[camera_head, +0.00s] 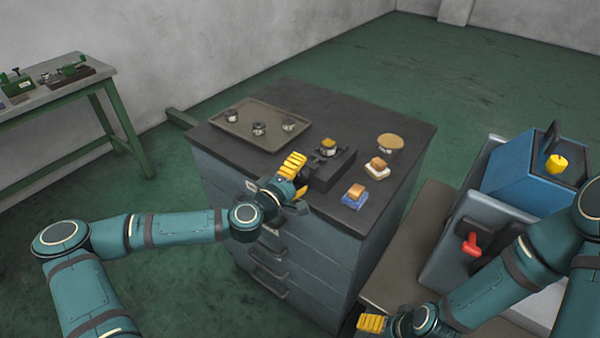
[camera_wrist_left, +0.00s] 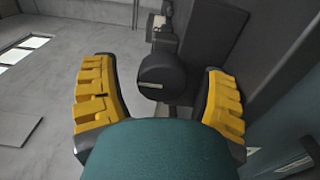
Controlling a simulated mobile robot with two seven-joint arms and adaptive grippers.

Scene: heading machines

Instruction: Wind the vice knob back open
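The dark vice (camera_head: 338,168) sits on the front part of the grey cabinet top, with a small round metal and yellow piece (camera_head: 327,147) at its jaws. Its black round knob (camera_wrist_left: 160,76), with a pale mark on its face, shows in the left wrist view. In the head view my gripper hides the knob. My left gripper (camera_head: 291,168) is at the cabinet's front edge, facing the vice. Its yellow fingers are open on both sides of the knob, with gaps showing. My right gripper (camera_head: 371,322) is low at the bottom edge, and its fingers cannot be made out clearly.
A tray (camera_head: 260,142) with several small metal parts lies at the back left of the cabinet top. A round tan-topped container (camera_head: 390,142) and two small blocks on pads (camera_head: 376,169), (camera_head: 355,196) stand right of the vice. Machines (camera_head: 525,175) stand at right.

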